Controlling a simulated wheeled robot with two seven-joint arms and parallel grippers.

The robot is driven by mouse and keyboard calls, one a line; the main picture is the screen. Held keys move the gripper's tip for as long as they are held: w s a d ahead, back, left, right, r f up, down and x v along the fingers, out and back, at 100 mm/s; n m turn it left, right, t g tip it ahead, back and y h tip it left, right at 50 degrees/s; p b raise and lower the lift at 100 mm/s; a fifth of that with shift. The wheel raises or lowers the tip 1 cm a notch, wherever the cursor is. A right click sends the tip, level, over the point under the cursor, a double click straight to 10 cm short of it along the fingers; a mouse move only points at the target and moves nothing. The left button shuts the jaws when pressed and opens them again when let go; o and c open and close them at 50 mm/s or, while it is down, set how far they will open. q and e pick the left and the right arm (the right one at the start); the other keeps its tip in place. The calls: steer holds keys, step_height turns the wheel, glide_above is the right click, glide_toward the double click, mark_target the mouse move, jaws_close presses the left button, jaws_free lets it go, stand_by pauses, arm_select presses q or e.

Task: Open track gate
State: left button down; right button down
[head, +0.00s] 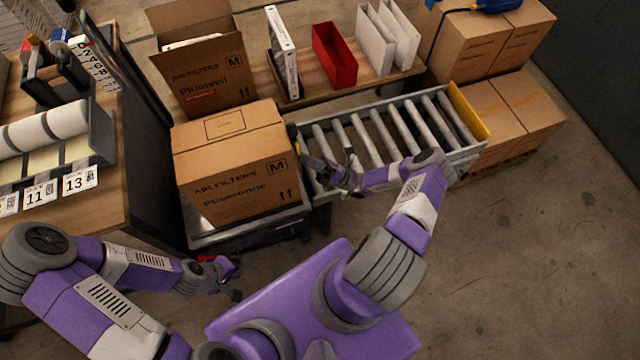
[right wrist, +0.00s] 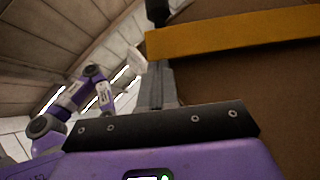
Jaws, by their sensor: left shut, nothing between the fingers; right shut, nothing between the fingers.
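A narrow yellow bar (head: 297,147), likely the track gate, shows at the left end of the roller track (head: 370,135), beside the big closed carton (head: 230,165). In the right wrist view the yellow bar (right wrist: 235,36) crosses the upper right, with brown carton behind it. My right gripper (head: 308,160) is shut and empty over the left end of the rollers, close to the bar. In the wrist view its fingers (right wrist: 156,85) are just left of the bar; I cannot tell whether they touch. My left gripper (head: 234,287) is shut and empty, low in front of the carton's stand.
A yellow end plate (head: 468,113) closes the track's right end. Stacked cartons (head: 500,115) stand beyond it. The floor at right is clear.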

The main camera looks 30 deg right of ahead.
steer(key=f+b, duration=0.1)
steer(key=s+f+b, duration=0.1)
steer(key=f+b, duration=0.1)
steer(key=shift+s+a+f, duration=0.15)
steer(key=shift+s+a, duration=0.15)
steer(key=shift+s, duration=0.1)
steer(key=b+v, duration=0.5)
steer(key=v, duration=1.5)
steer(key=w+d+x, duration=0.1)
steer(key=x, duration=1)
steer(key=w+d+b+x, duration=0.1)
steer(key=x, duration=1)
steer(key=shift+w, duration=0.5)
steer(key=shift+d, duration=0.2)
